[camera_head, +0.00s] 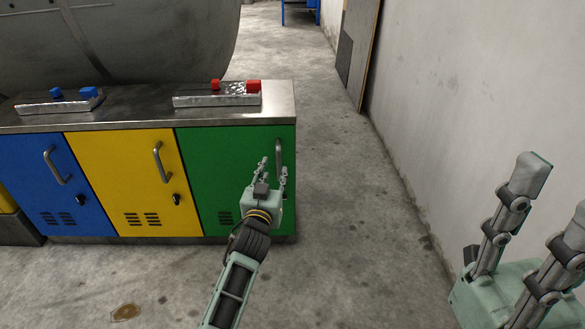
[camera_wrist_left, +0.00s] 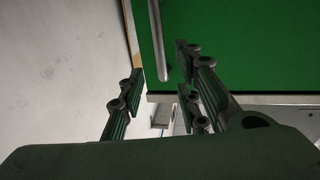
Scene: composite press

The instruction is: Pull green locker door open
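The green locker door (camera_head: 212,165) is the rightmost of three doors on a low cabinet and sits shut, flush with the front. It fills much of the left wrist view (camera_wrist_left: 250,45). Its vertical metal handle (camera_head: 279,151) is near the door's right edge. My left gripper (camera_head: 274,167) is open and empty in front of the handle's lower part. In the left wrist view the handle (camera_wrist_left: 157,40) appears between the spread fingers, nearer their tips; contact is not visible. My right gripper (camera_head: 553,195) is open and empty at the far right, partly cut off.
Yellow (camera_head: 128,165) and blue (camera_head: 45,170) doors are left of the green one, both shut. The metal countertop (camera_head: 140,117) carries panels with blue and red buttons. A large grey press body (camera_head: 150,40) stands behind. Bare floor (camera_head: 340,190) lies between cabinet and right wall (camera_head: 470,90).

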